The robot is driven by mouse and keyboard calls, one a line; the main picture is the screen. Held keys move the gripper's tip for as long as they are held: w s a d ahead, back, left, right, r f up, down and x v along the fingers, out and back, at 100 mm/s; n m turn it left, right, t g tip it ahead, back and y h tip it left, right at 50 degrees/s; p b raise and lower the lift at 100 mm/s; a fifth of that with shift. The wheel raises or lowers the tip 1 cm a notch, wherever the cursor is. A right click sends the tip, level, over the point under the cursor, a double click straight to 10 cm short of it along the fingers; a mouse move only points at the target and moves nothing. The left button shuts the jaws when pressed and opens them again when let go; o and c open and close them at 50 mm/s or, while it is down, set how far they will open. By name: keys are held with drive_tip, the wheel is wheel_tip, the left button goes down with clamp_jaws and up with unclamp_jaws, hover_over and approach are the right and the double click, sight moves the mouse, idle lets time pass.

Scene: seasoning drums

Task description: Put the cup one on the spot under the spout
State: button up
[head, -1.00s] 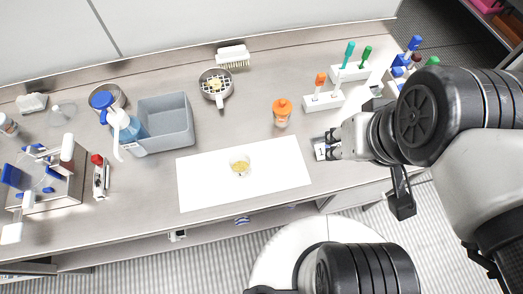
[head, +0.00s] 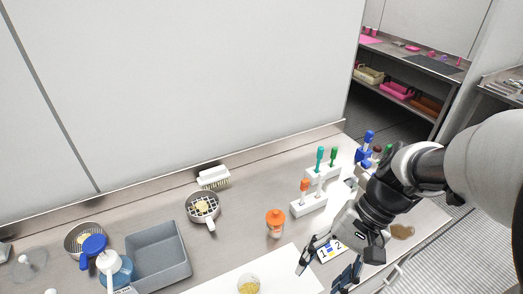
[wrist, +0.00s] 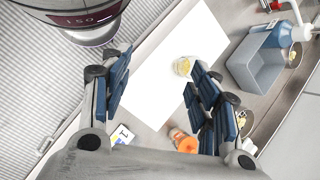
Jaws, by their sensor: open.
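A small clear cup (head: 249,286) with yellow contents stands on the white mat (head: 285,272) at the bottom of the head view, cut off by the edge. I cannot make out a spout or a spot under one.
An orange-lidded jar (head: 275,222) stands close to the left of my gripper. Racks with coloured-handled tools (head: 309,203) stand behind it.

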drive_tip(key=w+a+f+m+y, duration=0.1)
drive_tip(key=w+f+m+y, duration=0.1)
drive_tip(key=f, duration=0.4)
drive_tip(key=w+f+m+y, duration=0.2)
drive_tip(key=f+m+y, duration=0.3)
drive_tip(key=f+y, duration=0.1)
drive_tip(key=w+a+f+m+y, duration=0.1)
drive_tip(key=w+f+m+y, duration=0.1)
drive_tip(key=f, duration=0.5)
drive_tip(key=shift+w+a+m+y, duration=0.15)
drive_tip(key=shift+a+m+y, duration=0.2)
drive_tip(key=shift+m+y, duration=0.6)
drive_tip(key=shift+a+f+m+y, duration=0.15)
drive_tip(key=shift+f+m+y, duration=0.1)
drive_tip(key=shift+f+y, duration=0.25)
hover_over(252, 285)
drive_tip(key=s, duration=0.2)
drive_tip(key=shift+d+f+b, duration=0.1)
drive_tip(key=shift+d+b, duration=0.1)
drive_tip(key=shift+b, duration=0.25)
drive_tip(key=a, duration=0.2)
drive_tip(key=s+a+b, duration=0.1)
drive_tip(key=a, duration=0.2)
drive_tip(key=shift+s+f, duration=0.1)
drive_tip(key=shift+f, duration=0.05)
drive_tip(key=shift+c, duration=0.5)
drive_tip(key=c, duration=0.8)
drive_tip(key=shift+c, duration=0.6)
